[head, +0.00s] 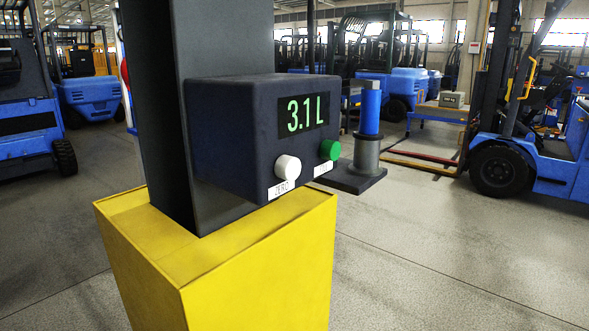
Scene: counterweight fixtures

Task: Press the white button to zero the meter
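The white button (288,167) sticks out of the front face of a dark meter box (232,130), at the lower middle of that face. A label under it reads ZERO. The meter's display (307,114) shows 3.1 L in green digits. A green button (330,149) sits to the right of the white one, with a partly hidden label below it. Neither of my grippers shows in the head view, and nothing touches the white button.
The meter is fixed to a dark upright column (160,90) on a yellow pedestal (262,262). To its right, a blue cylinder (370,110) stands on a grey base. Blue forklifts stand behind. The floor (430,250) at front right is clear.

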